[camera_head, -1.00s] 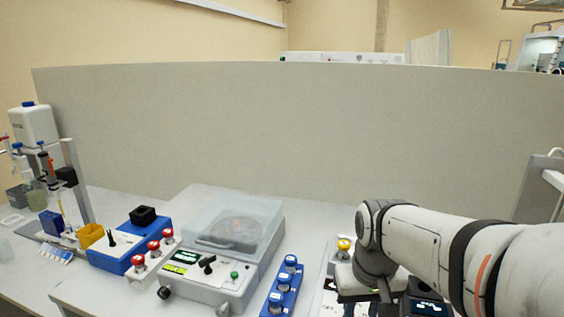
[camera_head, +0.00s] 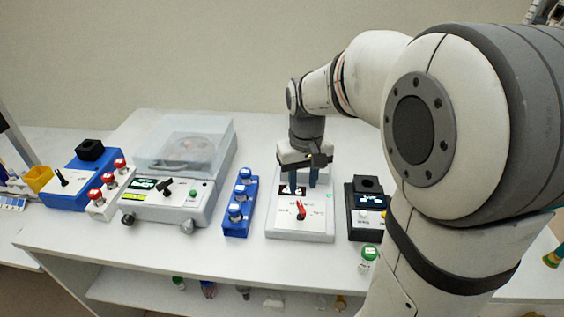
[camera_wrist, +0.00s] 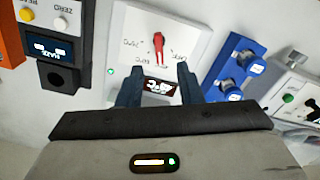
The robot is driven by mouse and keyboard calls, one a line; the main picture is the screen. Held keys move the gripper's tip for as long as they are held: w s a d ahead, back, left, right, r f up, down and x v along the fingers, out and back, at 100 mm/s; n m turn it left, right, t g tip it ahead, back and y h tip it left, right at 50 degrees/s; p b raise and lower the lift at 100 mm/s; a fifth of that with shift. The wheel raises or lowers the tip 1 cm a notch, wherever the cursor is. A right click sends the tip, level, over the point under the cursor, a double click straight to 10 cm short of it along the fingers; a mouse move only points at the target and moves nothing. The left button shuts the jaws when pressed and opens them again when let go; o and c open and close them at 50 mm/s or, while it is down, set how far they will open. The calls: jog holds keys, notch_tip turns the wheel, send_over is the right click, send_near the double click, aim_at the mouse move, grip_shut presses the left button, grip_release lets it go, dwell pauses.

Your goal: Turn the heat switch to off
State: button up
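The heat switch is a red knob (camera_head: 301,211) on the front of a white device (camera_head: 275,225). The wrist view shows the red knob (camera_wrist: 158,44) with small printed labels around it, too blurred to read surely. The device has a small dark display (camera_wrist: 160,88) and a green light (camera_wrist: 111,71). My gripper (camera_head: 303,184) points down over the device, behind the knob. In the wrist view my gripper (camera_wrist: 159,70) has its two blue fingers apart, with the display showing between them. The knob is beyond the fingertips, apart from them. Nothing is held.
A blue rack with blue-capped vials (camera_head: 234,233) stands just left of the device. A black device with a display (camera_head: 353,231) stands close on the right. A lidded grey machine (camera_head: 205,200) and red-capped vials (camera_head: 121,164) are farther left. The table's front strip is mostly clear.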

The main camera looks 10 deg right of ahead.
aim_at(301, 205)
jog(key=shift+w+f, duration=0.15)
jog(key=shift+w, duration=0.15)
notch_tip(301, 205, down, 8)
jog(key=shift+d+r, duration=0.1)
jog(key=shift+r, duration=0.1)
jog(key=shift+c, duration=0.3)
grip_shut()
